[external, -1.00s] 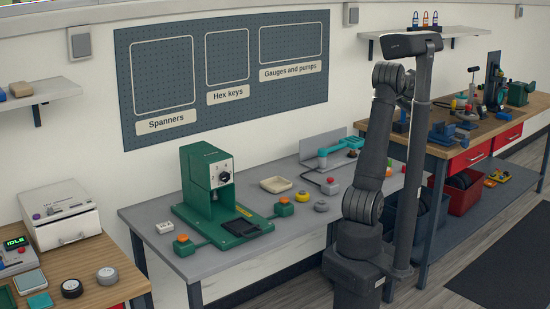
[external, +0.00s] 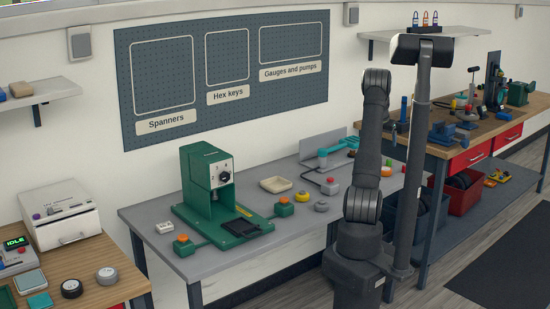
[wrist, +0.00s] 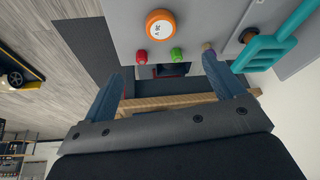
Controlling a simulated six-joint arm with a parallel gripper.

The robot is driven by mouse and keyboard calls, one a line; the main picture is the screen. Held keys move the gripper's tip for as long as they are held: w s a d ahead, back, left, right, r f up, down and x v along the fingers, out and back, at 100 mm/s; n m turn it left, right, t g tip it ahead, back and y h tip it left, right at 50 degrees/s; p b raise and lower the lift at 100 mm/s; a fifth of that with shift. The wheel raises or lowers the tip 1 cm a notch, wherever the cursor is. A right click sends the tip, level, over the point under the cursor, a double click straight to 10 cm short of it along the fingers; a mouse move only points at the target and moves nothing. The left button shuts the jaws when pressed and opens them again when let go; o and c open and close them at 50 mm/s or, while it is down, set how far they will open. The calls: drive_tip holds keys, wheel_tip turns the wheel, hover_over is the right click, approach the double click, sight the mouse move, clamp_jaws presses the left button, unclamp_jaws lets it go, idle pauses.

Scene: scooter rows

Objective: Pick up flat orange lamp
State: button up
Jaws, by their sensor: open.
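The flat orange lamp (wrist: 160,23) is a low round orange disc with a pale marked centre, on the grey bench near the top of the wrist view. In the external view an orange piece (external: 386,171), probably this lamp, shows beside my arm. My gripper (wrist: 162,68) is open and empty, its two blue fingers wide apart, and the lamp lies beyond the fingertips, apart from them. In the external view my arm stands at the bench's right end, and the fingers cannot be made out clearly.
A red lamp (wrist: 141,56), a green lamp (wrist: 177,53) and a tan-topped piece (wrist: 208,46) stand close to the fingers. A teal-handled tool (wrist: 265,50) lies at the right. The green press (external: 212,185) stands at the bench's left.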

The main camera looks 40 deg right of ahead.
hover_over(385, 172)
drive_tip(key=w, duration=0.1)
drive_tip(key=f, duration=1.1)
drive_tip(key=shift+w+a, duration=0.15)
drive_tip(key=shift+a, duration=0.05)
drive_tip(key=shift+x, duration=3.1)
drive_tip(key=shift+d, duration=0.15)
drive_tip(key=shift+c, duration=0.5)
drive_tip(key=c, duration=1)
